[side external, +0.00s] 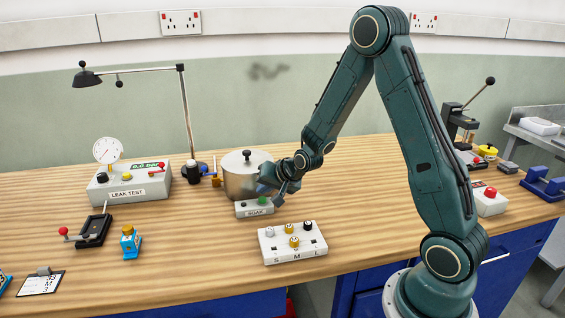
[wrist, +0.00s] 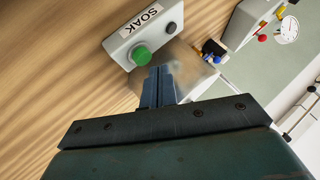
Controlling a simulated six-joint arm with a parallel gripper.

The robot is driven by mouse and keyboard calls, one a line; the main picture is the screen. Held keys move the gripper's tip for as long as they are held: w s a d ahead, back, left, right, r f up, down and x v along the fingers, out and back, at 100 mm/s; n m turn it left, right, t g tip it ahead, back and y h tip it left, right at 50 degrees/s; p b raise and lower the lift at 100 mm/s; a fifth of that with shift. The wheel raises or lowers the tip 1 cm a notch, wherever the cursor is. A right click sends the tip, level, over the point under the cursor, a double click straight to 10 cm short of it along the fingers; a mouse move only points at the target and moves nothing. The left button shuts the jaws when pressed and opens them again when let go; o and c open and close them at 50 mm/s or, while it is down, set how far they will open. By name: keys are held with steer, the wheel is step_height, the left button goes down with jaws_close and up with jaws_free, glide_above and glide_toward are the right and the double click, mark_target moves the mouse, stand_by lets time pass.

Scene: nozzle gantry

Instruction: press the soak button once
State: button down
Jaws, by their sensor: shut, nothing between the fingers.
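The soak box (side external: 254,209) is a small light grey box labelled SOAK on the bench, in front of a steel pot (side external: 240,181) with a lid. Its green round button (side external: 263,201) is on the box's right end in the side view. In the wrist view the box (wrist: 122,42) is at the top, with the green button (wrist: 141,55) and a small dark knob or lamp. My gripper (wrist: 158,70) is shut and empty. Its fingertips appear just beside the green button in the wrist view; I cannot tell whether they touch it. My gripper (side external: 274,193) also shows close to the button in the side view.
A white block labelled S, M, L (side external: 292,243) with several nozzles stands in front of the soak box. The leak test box (side external: 129,187) with a gauge and a lamp arm stand to the left. Bare wood lies between these.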

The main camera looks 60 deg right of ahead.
mark_target(265, 201)
steer(key=shift+f, duration=0.95)
stand_by(1.3)
steer(key=shift+r, duration=0.9)
steer(key=shift+r, duration=0.1)
steer(key=shift+r, duration=2.45)
